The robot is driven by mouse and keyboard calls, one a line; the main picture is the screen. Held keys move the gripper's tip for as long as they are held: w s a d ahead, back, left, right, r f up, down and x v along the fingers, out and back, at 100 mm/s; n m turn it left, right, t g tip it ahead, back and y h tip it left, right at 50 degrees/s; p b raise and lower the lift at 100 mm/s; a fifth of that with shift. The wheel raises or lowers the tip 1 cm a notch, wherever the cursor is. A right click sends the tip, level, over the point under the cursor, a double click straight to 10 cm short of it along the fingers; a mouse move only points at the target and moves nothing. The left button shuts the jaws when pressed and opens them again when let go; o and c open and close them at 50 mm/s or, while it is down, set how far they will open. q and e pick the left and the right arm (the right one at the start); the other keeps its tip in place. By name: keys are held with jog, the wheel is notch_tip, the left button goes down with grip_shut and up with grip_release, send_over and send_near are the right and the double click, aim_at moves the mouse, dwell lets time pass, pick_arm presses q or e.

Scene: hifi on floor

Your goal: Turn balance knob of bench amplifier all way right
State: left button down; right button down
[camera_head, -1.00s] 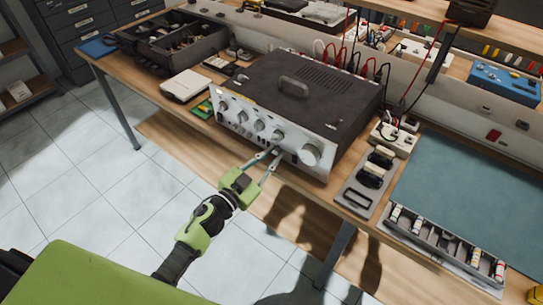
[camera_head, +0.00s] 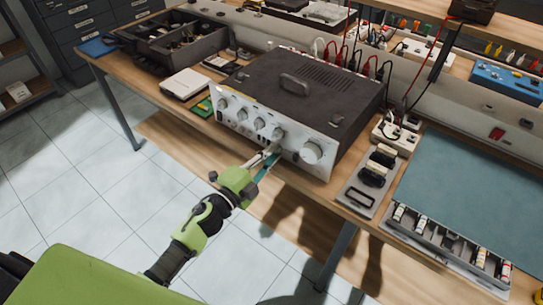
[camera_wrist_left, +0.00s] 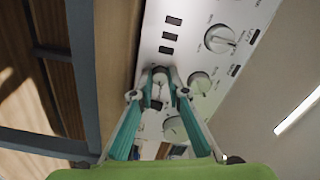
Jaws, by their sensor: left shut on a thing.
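The bench amplifier (camera_head: 330,92) stands on the workbench, its silver front panel facing me with a row of round knobs and a large knob (camera_head: 311,152) at the right. My left gripper (camera_head: 271,151) is at the lower panel, just below the fourth round knob (camera_head: 278,133). In the left wrist view, its two fingertips (camera_wrist_left: 159,80) are closed around a small knob (camera_wrist_left: 157,91), which they partly hide. I cannot read its label, so I cannot tell whether it is the balance knob. The large knob (camera_wrist_left: 220,39) and a round knob (camera_wrist_left: 201,82) show beside the gripper. My right gripper is out of view.
A white box (camera_head: 186,84) and a green circuit board (camera_head: 203,107) lie left of the amplifier. A grey tray with black parts (camera_head: 358,199) and a blue-green mat (camera_head: 465,200) lie to its right. The floor before the bench is open.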

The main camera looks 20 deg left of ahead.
pick_arm(q)
jog(key=m+b, duration=0.1)
jog(key=m, duration=0.4)
jog(key=shift+f+m, duration=0.1)
jog(key=shift+m, duration=0.2)
jog(key=shift+m+b, duration=0.65)
jog(key=shift+m, duration=1.35)
jog(key=c, duration=2)
grip_release()
jog(key=shift+o, duration=0.2)
jog(key=shift+s, duration=0.2)
jog(key=v, duration=1.1)
jog(key=shift+s+a, duration=0.15)
jog(key=shift+s, duration=0.2)
